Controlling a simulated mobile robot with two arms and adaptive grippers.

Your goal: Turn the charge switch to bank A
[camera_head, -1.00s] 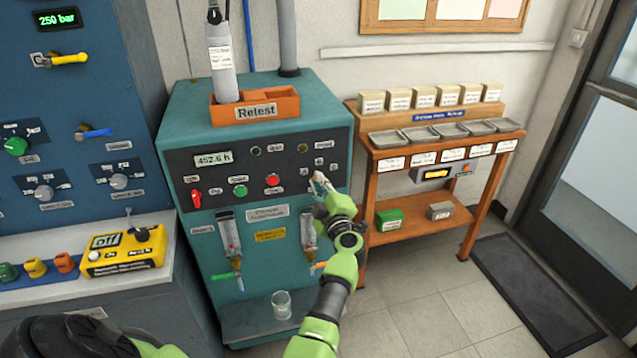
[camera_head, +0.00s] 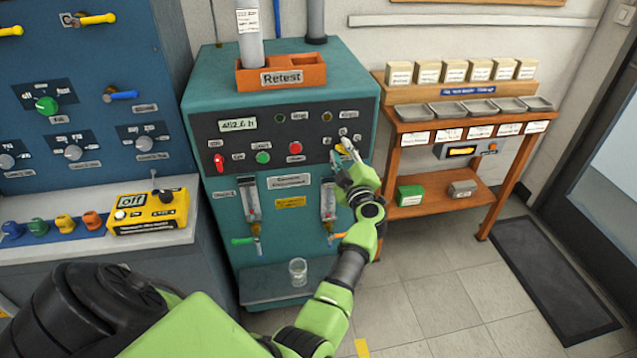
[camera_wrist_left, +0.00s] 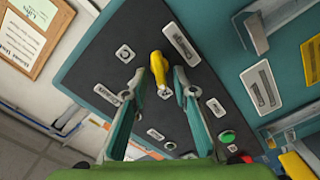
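The charge switch is most likely the yellow knob (camera_wrist_left: 158,68) on the dark panel of the green test bench. It points along the panel between small white labels that I cannot read. My left gripper (camera_head: 345,152) is at the right end of that panel. In the left wrist view, the left gripper's two fingers (camera_wrist_left: 161,72) stand on either side of the knob, with visible gaps. It is open, and the knob's tip lies between the fingertips. In the head view the gripper mostly covers the knob. My right gripper is not in view.
The panel also carries a red switch (camera_head: 218,163), a green button (camera_head: 263,158) and a red button (camera_head: 295,148). Flow tubes (camera_head: 328,202) hang below the gripper. A glass (camera_head: 298,271) stands on the bench's lower shelf. A wooden stand (camera_head: 515,159) is close on the right.

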